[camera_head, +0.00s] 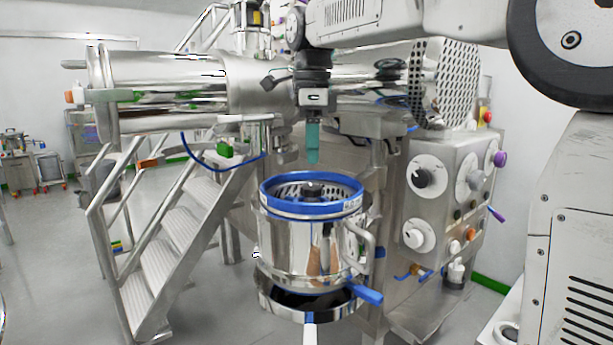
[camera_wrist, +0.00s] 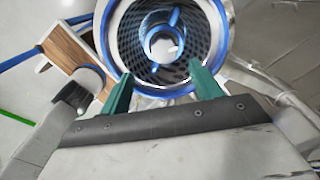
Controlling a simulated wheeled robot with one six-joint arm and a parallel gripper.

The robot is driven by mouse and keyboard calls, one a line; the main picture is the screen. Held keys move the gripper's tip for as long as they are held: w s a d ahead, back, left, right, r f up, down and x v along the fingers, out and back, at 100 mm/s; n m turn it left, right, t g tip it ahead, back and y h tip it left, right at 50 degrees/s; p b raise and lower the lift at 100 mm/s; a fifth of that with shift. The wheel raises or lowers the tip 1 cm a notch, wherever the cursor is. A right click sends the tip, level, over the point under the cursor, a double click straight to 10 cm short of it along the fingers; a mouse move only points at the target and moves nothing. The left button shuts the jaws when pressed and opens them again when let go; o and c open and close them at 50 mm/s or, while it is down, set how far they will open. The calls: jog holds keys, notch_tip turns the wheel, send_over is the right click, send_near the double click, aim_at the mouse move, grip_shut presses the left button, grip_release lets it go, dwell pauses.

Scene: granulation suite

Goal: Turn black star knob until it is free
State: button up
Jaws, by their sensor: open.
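A small dark knob (camera_head: 313,189) sits at the centre of a perforated screen inside the blue-rimmed steel vessel (camera_head: 262,232); its star shape cannot be made out. My gripper (camera_head: 313,158), with teal fingers, points down above the knob, apart from it. In the wrist view my gripper (camera_wrist: 162,83) is open, its two fingers wide apart with nothing between them. Beyond the fingertips is the blue ring with the perforated screen (camera_wrist: 196,38). At its centre a round hub (camera_wrist: 163,42) shows with blue arms; whether this is the knob I cannot tell.
A large horizontal steel cylinder (camera_head: 160,80) lies behind my gripper. A control cabinet with dials (camera_head: 440,205) stands right of the vessel. A blue-ended handle (camera_head: 366,293) sticks out at the vessel's lower right. Metal steps (camera_head: 175,245) stand to the left.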

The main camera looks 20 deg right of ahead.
aim_at(312, 187)
jog(key=shift+w+f, duration=0.15)
jog(key=shift+w, duration=0.2)
jog(key=f, duration=0.7)
jog(key=shift+d+f, duration=0.15)
jog(key=shift+d, duration=0.05)
jog(key=c, duration=1)
